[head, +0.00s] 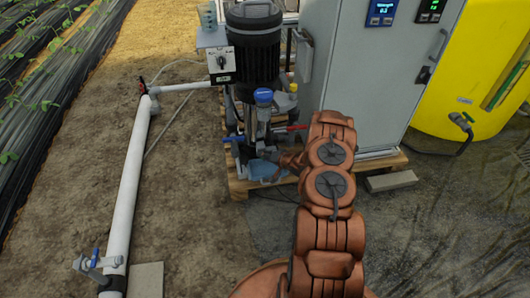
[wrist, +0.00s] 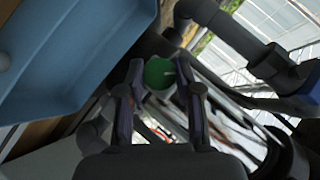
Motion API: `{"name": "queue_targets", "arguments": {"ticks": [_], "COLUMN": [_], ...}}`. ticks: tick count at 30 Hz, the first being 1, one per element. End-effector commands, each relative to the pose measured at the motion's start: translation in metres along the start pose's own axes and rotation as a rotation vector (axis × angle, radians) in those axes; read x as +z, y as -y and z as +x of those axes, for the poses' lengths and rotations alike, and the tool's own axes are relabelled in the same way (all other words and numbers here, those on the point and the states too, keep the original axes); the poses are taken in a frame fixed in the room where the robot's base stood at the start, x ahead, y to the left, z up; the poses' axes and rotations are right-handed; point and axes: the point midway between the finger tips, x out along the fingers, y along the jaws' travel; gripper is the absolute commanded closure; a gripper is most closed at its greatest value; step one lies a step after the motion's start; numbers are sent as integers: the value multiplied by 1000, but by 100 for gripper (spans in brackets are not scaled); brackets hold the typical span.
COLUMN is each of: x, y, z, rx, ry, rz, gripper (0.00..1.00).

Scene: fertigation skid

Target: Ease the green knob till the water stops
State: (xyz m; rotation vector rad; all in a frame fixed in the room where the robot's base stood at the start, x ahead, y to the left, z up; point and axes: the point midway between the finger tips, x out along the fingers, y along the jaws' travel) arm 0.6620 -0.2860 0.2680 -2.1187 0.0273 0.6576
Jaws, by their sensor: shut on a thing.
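The green knob (wrist: 159,74) shows in the wrist view, between the two fingers of my gripper (wrist: 158,80). The fingers are shut on its sides. A pale line marks the knob's face. In the head view my copper arm reaches down to the foot of the pump (head: 254,60), and the knob cannot be made out there. I cannot make out running water in either view.
A blue tray (wrist: 70,55) lies close to the gripper on the left of the wrist view. Dark pipes (wrist: 235,35) run on the right. A grey cabinet (head: 350,70) and yellow tank (head: 475,60) stand right; a white pipe (head: 130,190) runs left.

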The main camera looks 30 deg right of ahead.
Motion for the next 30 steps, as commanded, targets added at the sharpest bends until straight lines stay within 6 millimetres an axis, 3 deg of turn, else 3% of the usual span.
{"name": "queue_targets", "arguments": {"ticks": [1,30], "x": [-2,1], "y": [7,11], "z": [-2,0], "rx": [30,558], "ry": [2,1], "rz": [-30,-556], "gripper": [100,100]}}
